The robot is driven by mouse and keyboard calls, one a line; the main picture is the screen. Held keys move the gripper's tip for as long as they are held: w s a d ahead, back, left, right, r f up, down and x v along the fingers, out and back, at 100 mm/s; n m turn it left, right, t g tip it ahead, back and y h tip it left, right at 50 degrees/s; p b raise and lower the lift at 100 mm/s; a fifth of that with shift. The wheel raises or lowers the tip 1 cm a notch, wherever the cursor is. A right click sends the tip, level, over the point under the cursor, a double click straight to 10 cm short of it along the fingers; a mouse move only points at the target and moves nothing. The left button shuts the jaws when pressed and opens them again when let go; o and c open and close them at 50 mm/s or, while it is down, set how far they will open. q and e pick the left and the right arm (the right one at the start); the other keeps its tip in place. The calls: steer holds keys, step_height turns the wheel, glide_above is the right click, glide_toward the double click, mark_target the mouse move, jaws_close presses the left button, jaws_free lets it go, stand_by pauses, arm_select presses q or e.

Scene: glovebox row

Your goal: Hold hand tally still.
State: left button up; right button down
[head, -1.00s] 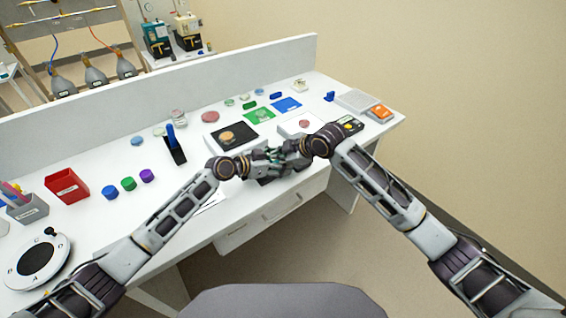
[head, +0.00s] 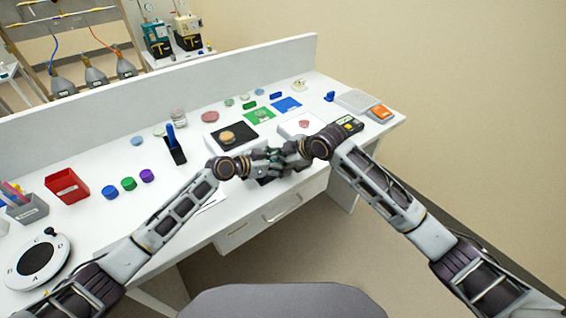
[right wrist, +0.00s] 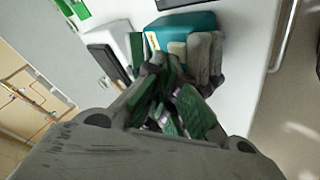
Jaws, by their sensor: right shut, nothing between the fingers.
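A teal block-shaped body (right wrist: 197,20) with a dark patch and a small yellow label shows in the right wrist view, just beyond my right fingertips; it may be the hand tally. Grey finger-like parts lie against its near side. My right gripper (head: 287,160) is shut and empty in the head view; its green-padded fingers (right wrist: 172,108) fill the middle of the right wrist view. My left gripper (head: 262,164) meets it from the left near the bench's front edge. The fingers overlap, so the left grip and whatever is between them are mostly hidden.
Behind the grippers is a black mat (head: 247,137) with a tan round piece. A green card (head: 259,116) and blue card (head: 287,104) lie farther back. A dark upright holder (head: 174,150) and red bin (head: 66,186) stand left. A drawer handle (head: 283,208) is below.

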steer(key=shift+s+f, duration=0.15)
steer(key=shift+f, duration=0.75)
stand_by(0.9)
steer(key=shift+r, duration=1.15)
steer(key=shift+r, duration=0.15)
steer(key=shift+r, duration=2.6)
step_height(320, 180, up, 4)
steer(key=shift+f, duration=0.1)
stand_by(0.6)
stand_by(0.3)
